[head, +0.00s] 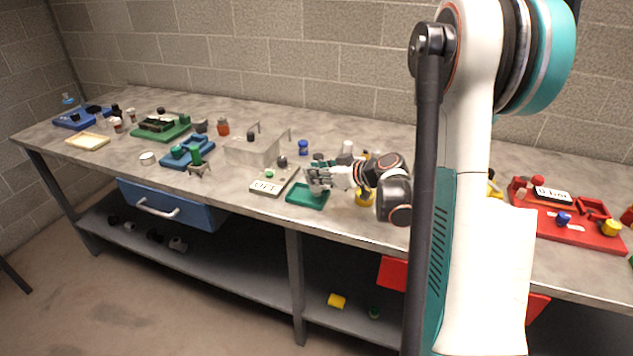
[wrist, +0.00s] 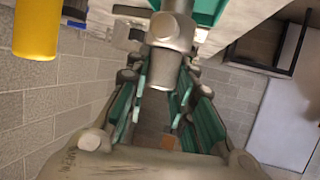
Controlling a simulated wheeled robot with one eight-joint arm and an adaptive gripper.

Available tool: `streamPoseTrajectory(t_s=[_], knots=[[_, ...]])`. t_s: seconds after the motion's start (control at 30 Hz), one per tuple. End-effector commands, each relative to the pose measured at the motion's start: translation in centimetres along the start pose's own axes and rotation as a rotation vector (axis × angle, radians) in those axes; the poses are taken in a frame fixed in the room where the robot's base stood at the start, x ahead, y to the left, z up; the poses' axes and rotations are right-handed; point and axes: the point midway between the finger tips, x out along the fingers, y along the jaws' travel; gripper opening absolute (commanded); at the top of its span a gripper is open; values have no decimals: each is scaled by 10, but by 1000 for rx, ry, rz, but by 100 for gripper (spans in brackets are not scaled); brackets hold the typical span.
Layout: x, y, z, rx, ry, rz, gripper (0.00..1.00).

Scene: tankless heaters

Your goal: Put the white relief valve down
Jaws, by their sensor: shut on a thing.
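In the head view the fingers largely hide the valve. I cannot tell whether the valve touches the tray.
A pale tray with a label (head: 267,187) lies just left of the green tray. A yellow part (head: 364,197) stands close on the right. A red board (head: 570,222) is far right.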

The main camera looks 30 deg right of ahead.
Motion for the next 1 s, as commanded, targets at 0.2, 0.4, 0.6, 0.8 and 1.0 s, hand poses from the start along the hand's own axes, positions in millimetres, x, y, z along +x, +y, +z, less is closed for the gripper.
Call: streamPoseTrajectory(t_s=[0.2, 0.4, 0.6, 0.8, 1.0], knots=[[9, 0, 22, 0, 1, 0, 0], [9, 0, 21, 0, 0, 0, 0], [9, 0, 22, 0, 0, 0, 42], [9, 0, 22, 0, 0, 0, 42], [6, 0, 20, 0, 0, 1, 42]])
